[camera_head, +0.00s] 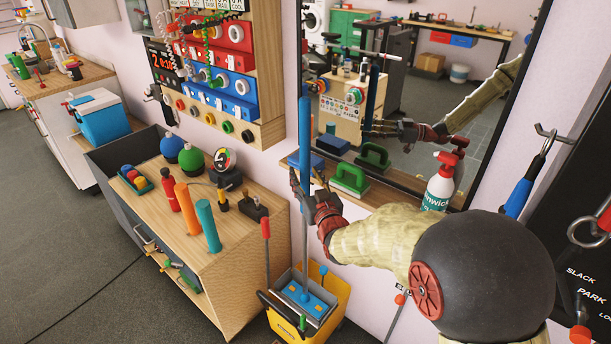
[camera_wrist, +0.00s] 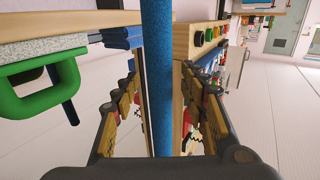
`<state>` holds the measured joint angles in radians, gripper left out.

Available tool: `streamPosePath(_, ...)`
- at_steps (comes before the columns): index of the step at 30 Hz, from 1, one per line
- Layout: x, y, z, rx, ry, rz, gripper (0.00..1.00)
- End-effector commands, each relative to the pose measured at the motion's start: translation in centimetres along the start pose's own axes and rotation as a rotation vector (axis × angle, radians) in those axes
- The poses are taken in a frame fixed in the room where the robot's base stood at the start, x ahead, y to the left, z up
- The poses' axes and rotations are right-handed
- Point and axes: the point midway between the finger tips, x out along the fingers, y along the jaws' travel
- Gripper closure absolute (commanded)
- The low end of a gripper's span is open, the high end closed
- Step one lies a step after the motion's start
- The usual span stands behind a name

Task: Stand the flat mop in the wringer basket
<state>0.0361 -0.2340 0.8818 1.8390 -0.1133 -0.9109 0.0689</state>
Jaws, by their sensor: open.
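The flat mop (camera_head: 305,132) stands upright, with a blue upper handle, a thin grey lower pole and a blue flat head (camera_head: 312,304) at the bottom. The head sits within the grey wringer basket (camera_head: 326,317) on the yellow bucket (camera_head: 338,301); whether it rests on the basket's floor is hard to tell. My gripper (camera_head: 309,182) is open at the lower part of the blue handle. In the wrist view, the blue handle (camera_wrist: 157,40) runs between the spread fingers of my gripper (camera_wrist: 160,82), with gaps visible beside it.
A wooden-topped workbench (camera_head: 240,235) with bottles and cylinders stands left of the bucket. A mirror (camera_head: 440,80) hangs behind a ledge holding green-handled tools (camera_head: 349,178) and a spray bottle (camera_head: 440,185). The grey floor (camera_head: 80,250) at left is clear.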

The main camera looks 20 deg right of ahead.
Motion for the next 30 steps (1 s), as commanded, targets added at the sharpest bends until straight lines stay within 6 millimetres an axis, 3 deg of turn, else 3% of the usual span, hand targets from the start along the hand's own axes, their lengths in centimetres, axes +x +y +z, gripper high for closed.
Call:
streamPosePath(5, -1.0, 0.0, -0.2, 0.0, 0.003, 0.0, 0.57)
streamPosePath(21, -10.3, 0.1, -0.3, -0.001, 0.006, 0.001, 0.57)
streamPosePath(30, -11.9, 0.0, -0.2, -0.001, 0.006, 0.0, 0.57)
